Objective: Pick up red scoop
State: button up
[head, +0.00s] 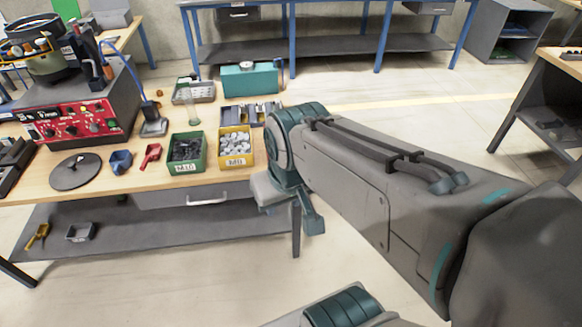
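The red scoop (151,155) lies on the wooden workbench (105,187) near its front edge, between a blue scoop (121,161) and a green bin (188,166) of dark parts. Nothing touches it from above. My arm reaches in from the lower right, and its far end hangs by the bench's right front corner, well to the right of the red scoop. My gripper (290,200) is mostly hidden by the teal wrist joint, so its fingers cannot be made out. I see nothing held.
A yellow bin (236,158) of pale parts stands right of the green bin. A dark round disc (76,172) lies left of the scoops. The red-fronted feeder unit (80,120) stands behind them.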

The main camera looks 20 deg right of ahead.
aim_at(149, 158)
jog(key=z, duration=0.05)
jog(key=k, duration=0.25)
jog(key=z, duration=0.15)
jog(key=i, duration=0.55)
jog(key=u, duration=0.9)
